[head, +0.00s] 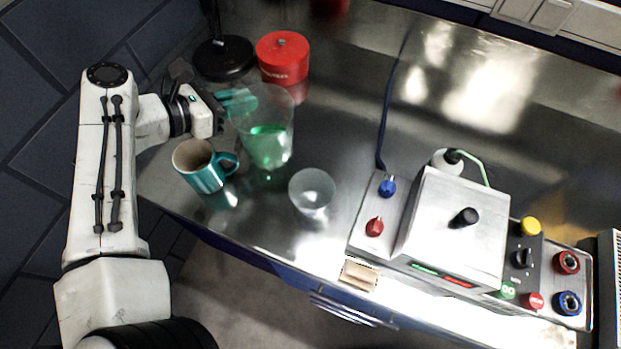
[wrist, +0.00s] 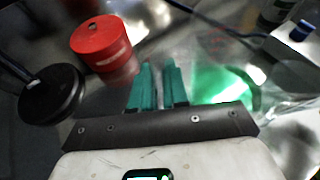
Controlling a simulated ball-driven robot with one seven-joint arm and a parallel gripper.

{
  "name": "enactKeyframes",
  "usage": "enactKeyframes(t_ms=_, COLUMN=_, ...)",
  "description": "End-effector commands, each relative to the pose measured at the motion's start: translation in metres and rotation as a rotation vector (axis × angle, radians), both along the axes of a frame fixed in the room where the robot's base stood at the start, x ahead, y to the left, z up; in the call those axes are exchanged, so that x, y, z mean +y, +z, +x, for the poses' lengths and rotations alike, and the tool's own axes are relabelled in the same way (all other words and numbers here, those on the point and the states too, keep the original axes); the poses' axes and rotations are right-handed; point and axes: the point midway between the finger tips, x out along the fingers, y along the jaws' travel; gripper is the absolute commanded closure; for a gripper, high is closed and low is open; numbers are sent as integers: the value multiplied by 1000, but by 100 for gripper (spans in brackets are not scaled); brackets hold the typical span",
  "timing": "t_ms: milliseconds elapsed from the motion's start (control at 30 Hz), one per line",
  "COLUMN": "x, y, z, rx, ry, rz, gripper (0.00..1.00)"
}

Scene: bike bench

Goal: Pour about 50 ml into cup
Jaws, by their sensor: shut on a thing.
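A clear beaker (head: 277,112) with green liquid in its lower part stands or hangs near the left end of the bench. My gripper (head: 238,99) is at its left side, its teal fingers shut on it near the rim. In the wrist view the fingers (wrist: 158,88) are close together, with the beaker's green liquid (wrist: 222,84) just right of them; the exact grip is unclear. A small clear cup (head: 312,190) stands to the right and in front of the beaker and looks empty. I cannot tell whether the beaker touches the bench.
A teal mug (head: 205,172) stands at the front left, close to the beaker. A red canister (head: 282,58) and a black round base (head: 224,60) are behind. A metal control box (head: 452,225) with knobs is to the right. The bench's front edge lies close to the cup.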

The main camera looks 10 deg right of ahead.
Motion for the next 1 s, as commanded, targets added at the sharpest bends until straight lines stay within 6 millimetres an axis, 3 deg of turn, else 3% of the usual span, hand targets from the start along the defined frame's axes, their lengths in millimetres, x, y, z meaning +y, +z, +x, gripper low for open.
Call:
enactKeyframes(t_ms=367, x=-2, y=4, z=-5, rx=-57, ry=4, rz=34, gripper=100)
enactKeyframes(t_ms=833, x=-14, y=8, z=-23, rx=-301, ry=5, rz=175, gripper=100)
enactKeyframes(t_ms=1000, x=-20, y=43, z=-34, rx=-399, ry=5, rz=231, gripper=100)
